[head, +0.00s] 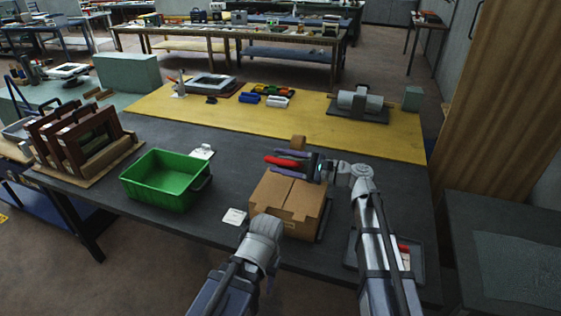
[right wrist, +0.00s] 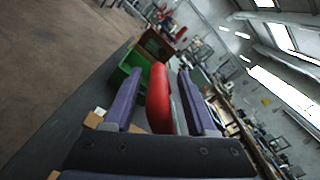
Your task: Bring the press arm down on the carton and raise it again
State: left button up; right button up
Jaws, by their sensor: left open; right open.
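The brown carton (head: 288,206) stands on the dark bench in the head view. The red handle (head: 279,161), which looks like the press arm's grip, is over the carton's far side; the rest of the press is mostly hidden. My right gripper (head: 284,163) is open, with its purple fingers on either side of the red handle. In the right wrist view the red handle (right wrist: 159,98) stands between the two fingers, with gaps showing; contact is not clear. My left gripper (head: 262,232) is open, low in front of the carton, its fingers hard to make out.
A green bin (head: 164,180) stands left of the carton, with wooden frames (head: 82,138) in a rack beyond. A white card (head: 235,217) lies beside the carton. A small brown roll (head: 298,142) is behind it. A tray (head: 417,262) lies at the right front. The yellow mat holds several objects.

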aim_at(300, 165)
jog(key=v, duration=0.7)
jog(key=shift+d, duration=0.15)
